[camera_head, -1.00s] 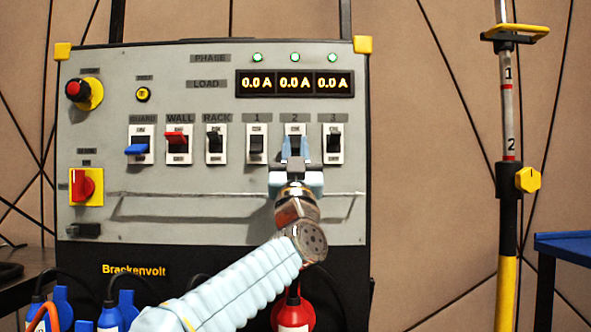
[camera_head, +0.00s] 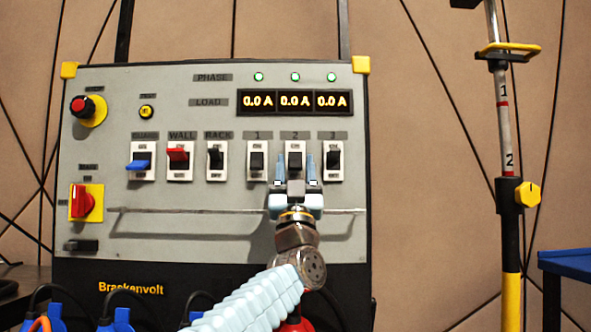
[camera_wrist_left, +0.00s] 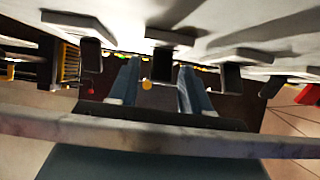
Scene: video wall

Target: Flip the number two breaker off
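The number 2 breaker (camera_head: 294,161) is a black switch on a white plate on the grey panel, under the label 2. My left gripper (camera_head: 296,161) is in front of its lower half, with light blue fingers apart, one on each side of the switch. In the left wrist view the gripper (camera_wrist_left: 158,85) is also open, and a switch with a pale plate (camera_wrist_left: 170,39) lies just beyond and between the fingertips. I cannot tell whether the fingers touch it. The lever's exact position is unclear. My right gripper is not in view.
Breaker 1 (camera_head: 256,160) and breaker 3 (camera_head: 333,160) sit close on either side. A thin rail (camera_head: 180,210) runs across the panel below the switches; it crosses the wrist view (camera_wrist_left: 60,128). The load displays (camera_head: 295,102) read 0.0 A. A marked pole (camera_head: 505,130) stands at right.

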